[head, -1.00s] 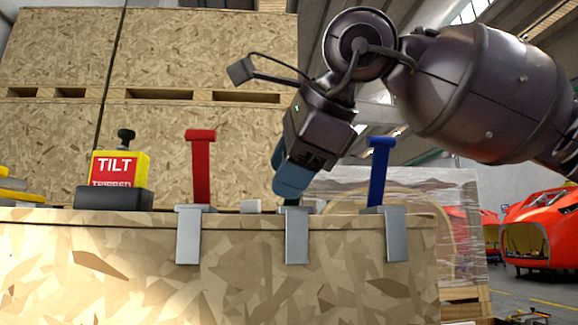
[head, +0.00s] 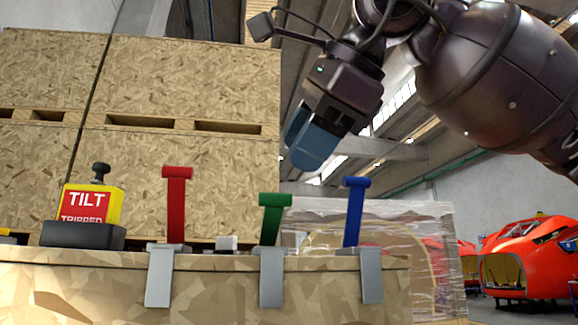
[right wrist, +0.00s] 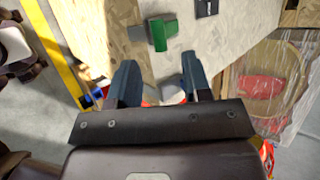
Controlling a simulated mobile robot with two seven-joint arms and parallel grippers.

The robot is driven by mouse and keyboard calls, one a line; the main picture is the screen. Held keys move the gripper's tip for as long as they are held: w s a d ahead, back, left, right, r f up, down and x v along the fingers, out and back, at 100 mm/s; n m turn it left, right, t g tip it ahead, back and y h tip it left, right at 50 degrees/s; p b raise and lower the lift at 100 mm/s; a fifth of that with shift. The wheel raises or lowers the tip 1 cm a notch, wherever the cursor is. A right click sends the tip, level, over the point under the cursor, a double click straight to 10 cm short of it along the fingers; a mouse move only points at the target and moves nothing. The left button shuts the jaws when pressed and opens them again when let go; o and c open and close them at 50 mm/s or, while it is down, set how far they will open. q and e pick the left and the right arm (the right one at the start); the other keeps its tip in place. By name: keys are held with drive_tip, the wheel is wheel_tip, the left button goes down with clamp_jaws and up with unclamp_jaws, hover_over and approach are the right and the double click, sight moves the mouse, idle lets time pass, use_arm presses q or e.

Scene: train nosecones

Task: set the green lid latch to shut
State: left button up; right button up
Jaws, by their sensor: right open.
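The green lid latch (head: 271,220) stands up from its grey bracket (head: 271,277) on the box's top edge, leaning slightly right. It looks shorter than the red latch (head: 176,205) on its left and the blue latch (head: 354,212) on its right. My right gripper (head: 299,152) is open and empty, above and slightly right of the green latch, apart from it. In the right wrist view the green latch (right wrist: 164,34) lies beyond the open fingertips (right wrist: 159,65), with nothing between them. My left gripper is not in view.
The chipboard box (head: 215,292) carries the latches. A TILT indicator (head: 87,206) stands at its left. Tall chipboard crates (head: 190,75) rise behind. A plastic-wrapped load (head: 390,235) and red nosecones (head: 525,255) are at the right.

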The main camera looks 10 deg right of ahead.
drive_tip(key=shift+s+d+r, duration=0.15)
drive_tip(key=shift+s+r, duration=0.1)
